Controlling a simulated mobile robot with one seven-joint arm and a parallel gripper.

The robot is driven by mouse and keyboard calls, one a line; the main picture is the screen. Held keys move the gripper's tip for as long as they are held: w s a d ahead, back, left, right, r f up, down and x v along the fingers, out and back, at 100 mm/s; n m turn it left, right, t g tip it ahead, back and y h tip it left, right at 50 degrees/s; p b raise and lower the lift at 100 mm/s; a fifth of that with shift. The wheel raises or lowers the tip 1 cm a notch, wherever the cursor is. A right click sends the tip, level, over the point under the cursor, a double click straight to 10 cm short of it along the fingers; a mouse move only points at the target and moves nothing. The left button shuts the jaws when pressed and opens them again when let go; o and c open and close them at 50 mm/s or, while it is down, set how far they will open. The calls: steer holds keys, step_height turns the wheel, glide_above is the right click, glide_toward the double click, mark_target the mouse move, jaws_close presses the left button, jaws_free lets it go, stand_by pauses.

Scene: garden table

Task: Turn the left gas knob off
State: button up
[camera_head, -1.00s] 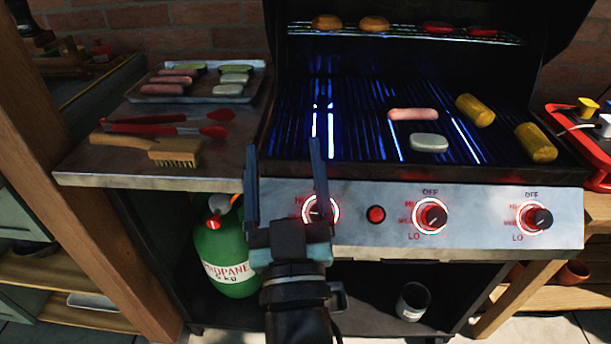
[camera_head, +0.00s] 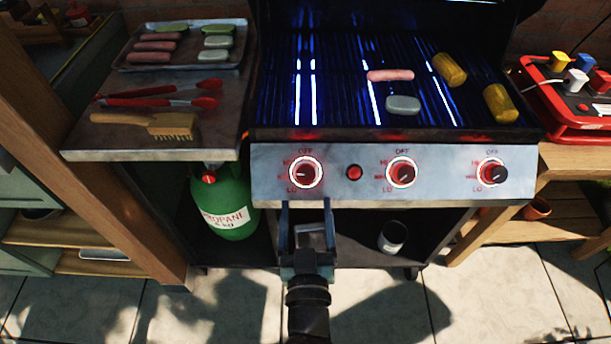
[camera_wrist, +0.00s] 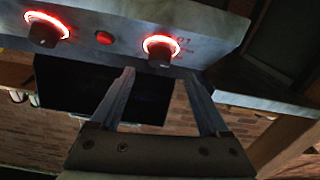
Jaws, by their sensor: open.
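The left gas knob (camera_head: 305,173) is a dark knob in a lit red-and-white ring at the left of the grill's metal panel (camera_head: 270,188). Its pale mark seems to point left, away from the OFF label above it. My gripper (camera_head: 306,207) is open and empty, just below this knob in the head view, with one finger to each side of its line. In the wrist view, which is turned over, the same knob (camera_wrist: 160,51) shows beyond the gap between my fingertips (camera_wrist: 159,76), apparently untouched. The knob is not hidden.
A red button (camera_head: 354,172), the middle knob (camera_head: 402,172) and the right knob (camera_head: 492,172) are farther right on the panel. A green propane bottle (camera_head: 224,205) stands below left. Sausage, corn and a pale patty lie on the grill grate (camera_head: 340,115). The side shelf (camera_head: 90,145) juts out left.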

mark_target(306, 180)
steer(key=w, duration=0.7)
steer(key=shift+a, duration=0.1)
jaws_close()
stand_by(0.3)
